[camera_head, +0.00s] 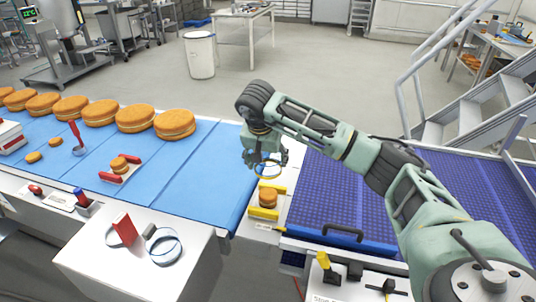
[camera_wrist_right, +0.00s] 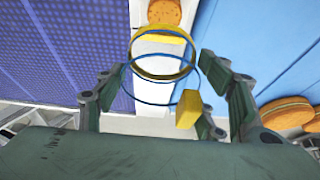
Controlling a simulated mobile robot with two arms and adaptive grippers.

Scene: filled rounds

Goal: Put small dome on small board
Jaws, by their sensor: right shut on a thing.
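A clear dome (camera_head: 268,169) with a blue rim hangs from my right gripper (camera_head: 262,157). In the right wrist view its rings (camera_wrist_right: 163,80) and yellow handle block (camera_wrist_right: 188,110) show between the fingers. My right gripper is shut on this dome. A small board (camera_head: 262,213) with yellow handles carries one filled round (camera_head: 268,197), just below the dome in the head view. The board's yellow handle (camera_wrist_right: 164,33) and the round (camera_wrist_right: 164,11) show beyond the dome in the wrist view. The dome appears above and apart from the board. My left gripper is not in view.
A red-handled board (camera_head: 122,172) with a round stands on the blue belt (camera_head: 205,170). Several large rounds (camera_head: 135,117) line its far side. A purple belt (camera_head: 325,195) is at right.

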